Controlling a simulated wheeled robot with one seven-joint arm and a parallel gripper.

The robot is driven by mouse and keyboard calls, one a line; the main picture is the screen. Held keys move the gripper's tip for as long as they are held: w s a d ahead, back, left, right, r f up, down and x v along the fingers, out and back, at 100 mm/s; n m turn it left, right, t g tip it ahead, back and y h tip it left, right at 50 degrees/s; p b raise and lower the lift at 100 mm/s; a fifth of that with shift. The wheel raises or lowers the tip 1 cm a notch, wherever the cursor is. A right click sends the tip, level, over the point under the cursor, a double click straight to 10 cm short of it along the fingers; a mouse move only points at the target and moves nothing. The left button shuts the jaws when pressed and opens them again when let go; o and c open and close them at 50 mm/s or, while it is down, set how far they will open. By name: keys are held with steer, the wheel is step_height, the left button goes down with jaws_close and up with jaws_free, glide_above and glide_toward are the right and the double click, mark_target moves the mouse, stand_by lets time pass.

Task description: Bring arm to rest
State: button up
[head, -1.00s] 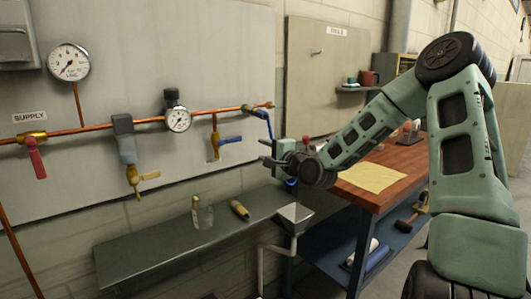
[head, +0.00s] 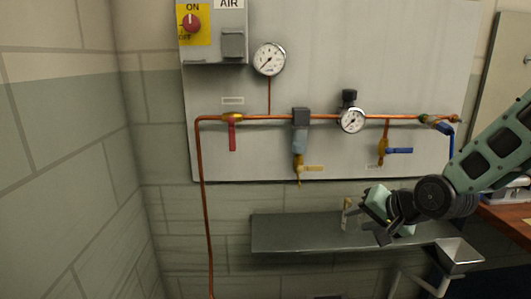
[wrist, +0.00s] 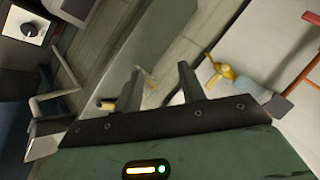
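My gripper (head: 378,218) is at the end of my green arm, which reaches in from the right in the head view. It hangs in front of the grey shelf (head: 300,233), below the pipe panel. In the wrist view my gripper (wrist: 160,74) has its two dark fingers spread apart, with nothing held between them. The small things on the shelf are partly hidden by my gripper in the head view.
The panel carries a copper pipe (head: 270,118), a red-handled valve (head: 232,132), a gauge (head: 269,59), a regulator gauge (head: 352,120) and a blue-handled valve (head: 399,150). A wooden bench (head: 508,222) stands at right.

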steer(key=s+a+r+n+g+h, duration=0.1)
steer(key=s+a+n+g, duration=0.1)
steer(key=s, duration=0.8)
steer(key=s+a+r+n+g+h+p, duration=0.1)
steer(key=s+a+n+g, duration=0.2)
steer(key=s+n, duration=0.3)
steer(key=s+a+r+n+g+h+p, duration=0.1)
steer(key=s+a+n+g, duration=0.2)
steer(key=s, duration=1.1)
steer(key=shift+s+a+r+n+g+h, duration=0.2)
steer(key=shift+s+r+n+g+h, duration=0.15)
steer(key=shift+n, duration=0.75)
steer(key=shift+w, duration=0.15)
